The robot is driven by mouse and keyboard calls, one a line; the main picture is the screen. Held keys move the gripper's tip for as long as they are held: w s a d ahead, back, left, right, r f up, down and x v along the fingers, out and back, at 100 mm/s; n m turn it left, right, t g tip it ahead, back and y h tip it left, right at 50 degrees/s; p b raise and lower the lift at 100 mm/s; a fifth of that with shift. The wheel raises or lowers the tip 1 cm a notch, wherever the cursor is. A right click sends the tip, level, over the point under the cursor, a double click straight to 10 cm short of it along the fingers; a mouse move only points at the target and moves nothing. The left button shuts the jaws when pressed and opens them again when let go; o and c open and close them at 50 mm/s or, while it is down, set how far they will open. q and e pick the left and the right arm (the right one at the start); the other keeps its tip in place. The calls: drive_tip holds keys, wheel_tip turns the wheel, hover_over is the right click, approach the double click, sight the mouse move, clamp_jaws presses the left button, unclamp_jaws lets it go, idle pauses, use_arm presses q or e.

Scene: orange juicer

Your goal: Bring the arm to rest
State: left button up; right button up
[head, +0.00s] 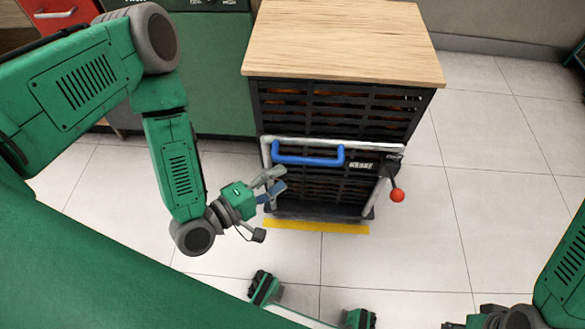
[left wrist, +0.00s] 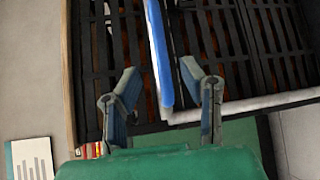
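My left gripper (head: 279,181) is in front of the black slatted juicer cabinet (head: 335,108), just below and left of its blue handle (head: 308,160). In the left wrist view, the fingers of my left gripper (left wrist: 160,76) are spread apart with nothing clamped between them. The blue handle (left wrist: 158,45) runs into the picture from the top, in line with the gap between the fingers; whether it touches them I cannot tell. My right gripper (head: 478,320) is only partly in view at the bottom right edge, and its fingers do not show clearly.
The cabinet has a wooden top (head: 345,40) and a lever with a red ball (head: 397,195) on its right side. A yellow strip (head: 315,226) lies on the floor at its foot. A green cabinet (head: 205,80) stands behind on the left. The tiled floor (head: 500,160) at right is clear.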

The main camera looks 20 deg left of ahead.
use_arm(q)
drive_tip(key=shift+s+a+r, duration=0.1)
drive_tip(key=shift+s+a, duration=0.05)
drive_tip(key=shift+s, duration=0.1)
idle(0.4)
drive_tip(key=s+a+m+g+y+p, duration=0.2)
drive_tip(key=s+a+m+g+y, duration=0.2)
drive_tip(key=s+a+m+g, duration=0.1)
drive_tip(key=s+a+m+g+y+p, duration=0.3)
drive_tip(key=s+a+m+g, duration=0.3)
drive_tip(key=s, duration=0.5)
drive_tip(key=m+g+y, duration=0.1)
drive_tip(key=m+g, duration=0.1)
drive_tip(key=m, duration=0.1)
drive_tip(key=shift+a+g, duration=0.2)
drive_tip(key=shift+g, duration=0.1)
